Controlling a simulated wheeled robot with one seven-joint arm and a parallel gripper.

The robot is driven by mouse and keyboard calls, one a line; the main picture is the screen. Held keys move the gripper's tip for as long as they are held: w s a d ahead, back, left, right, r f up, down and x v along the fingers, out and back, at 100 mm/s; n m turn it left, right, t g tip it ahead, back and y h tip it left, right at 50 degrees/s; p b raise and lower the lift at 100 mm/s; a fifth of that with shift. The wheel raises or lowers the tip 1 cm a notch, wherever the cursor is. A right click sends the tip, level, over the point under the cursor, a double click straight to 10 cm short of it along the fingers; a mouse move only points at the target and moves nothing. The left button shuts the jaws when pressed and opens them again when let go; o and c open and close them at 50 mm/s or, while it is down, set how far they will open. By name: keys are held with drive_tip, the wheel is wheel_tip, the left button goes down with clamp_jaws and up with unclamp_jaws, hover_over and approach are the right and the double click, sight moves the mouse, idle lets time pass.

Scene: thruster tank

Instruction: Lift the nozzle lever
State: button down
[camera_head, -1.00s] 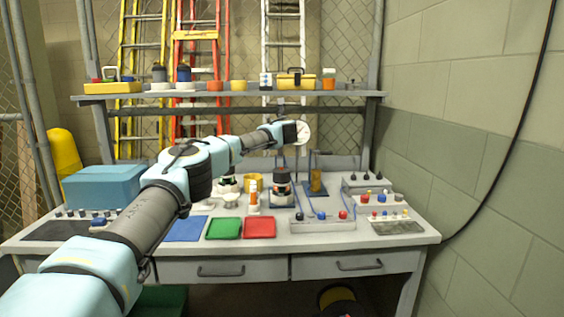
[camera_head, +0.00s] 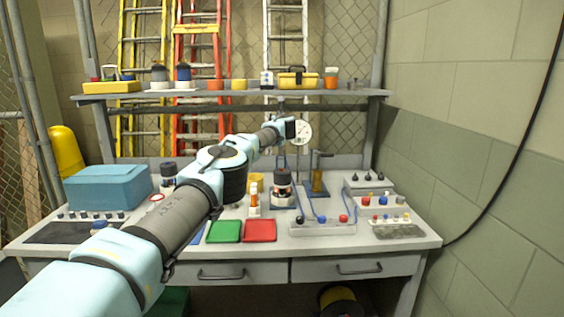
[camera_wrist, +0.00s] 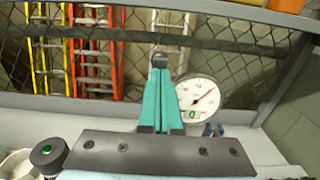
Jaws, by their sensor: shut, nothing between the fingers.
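My gripper (camera_head: 291,128) is raised above the back of the workbench, beside a round white dial gauge (camera_head: 303,133) in the head view. In the wrist view its teal fingers (camera_wrist: 160,62) are together and empty, and the gauge (camera_wrist: 200,97) is just to their right. A brass-coloured upright fitting (camera_head: 318,180) with a grey arm at its top (camera_head: 325,154) stands on the bench, below and right of my gripper. I cannot tell for sure whether that arm is the nozzle lever. No contact with it shows.
A black-topped device (camera_head: 282,180) and a grey tray with coloured knobs (camera_head: 322,227) stand nearby. A shelf (camera_head: 230,94) runs behind my gripper. Concrete wall bounds the right.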

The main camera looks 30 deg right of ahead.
drive_tip(key=b+v, duration=0.7)
drive_tip(key=b, duration=0.8)
drive_tip(key=shift+b, duration=0.4)
